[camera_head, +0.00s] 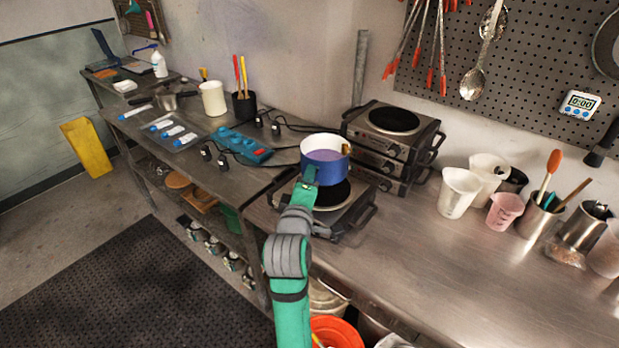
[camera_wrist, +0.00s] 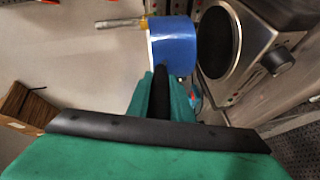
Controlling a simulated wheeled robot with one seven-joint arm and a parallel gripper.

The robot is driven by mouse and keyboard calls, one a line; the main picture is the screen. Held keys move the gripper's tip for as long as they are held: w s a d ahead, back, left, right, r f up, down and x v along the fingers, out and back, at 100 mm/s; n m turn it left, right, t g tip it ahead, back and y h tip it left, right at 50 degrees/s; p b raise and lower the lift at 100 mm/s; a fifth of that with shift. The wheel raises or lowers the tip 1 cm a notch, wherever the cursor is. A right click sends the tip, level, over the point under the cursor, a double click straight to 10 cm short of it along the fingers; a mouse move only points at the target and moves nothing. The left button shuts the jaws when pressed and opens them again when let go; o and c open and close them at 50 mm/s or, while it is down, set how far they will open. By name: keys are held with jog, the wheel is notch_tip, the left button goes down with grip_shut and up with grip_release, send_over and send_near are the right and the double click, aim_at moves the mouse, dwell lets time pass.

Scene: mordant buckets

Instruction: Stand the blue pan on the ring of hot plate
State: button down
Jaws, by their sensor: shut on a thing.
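The blue pan (camera_head: 324,166) has a white rim and purple-looking contents in the head view. My gripper (camera_head: 308,178) is shut on it at the pan's near side, and the pan looks upright. The pan is over or just behind the black ring of the hot plate (camera_head: 333,194), which stands on the steel bench. In the wrist view the pan (camera_wrist: 174,45) is beside the black ring (camera_wrist: 216,43), with a narrow gap between them, so it appears held above the plate. My fingertips (camera_wrist: 165,88) meet the pan's wall; the exact grip point is hidden.
Stacked hot plates (camera_head: 392,130) stand close behind the pan. White beakers (camera_head: 459,192) and a pink cup (camera_head: 504,211) stand to the right. The front right bench (camera_head: 470,275) is clear.

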jog(key=shift+f, duration=2.75)
dwell(0.5)
jog(key=c, duration=1.5)
grip_release()
jog(key=s, duration=0.3)
jog(key=s+r, duration=0.1)
jog(key=s, duration=0.3)
jog(key=s+a, duration=0.1)
jog(key=s, duration=0.2)
jog(key=shift+s+a+r, duration=0.1)
jog(key=shift+s+r, duration=0.05)
jog(key=shift+s, duration=0.25)
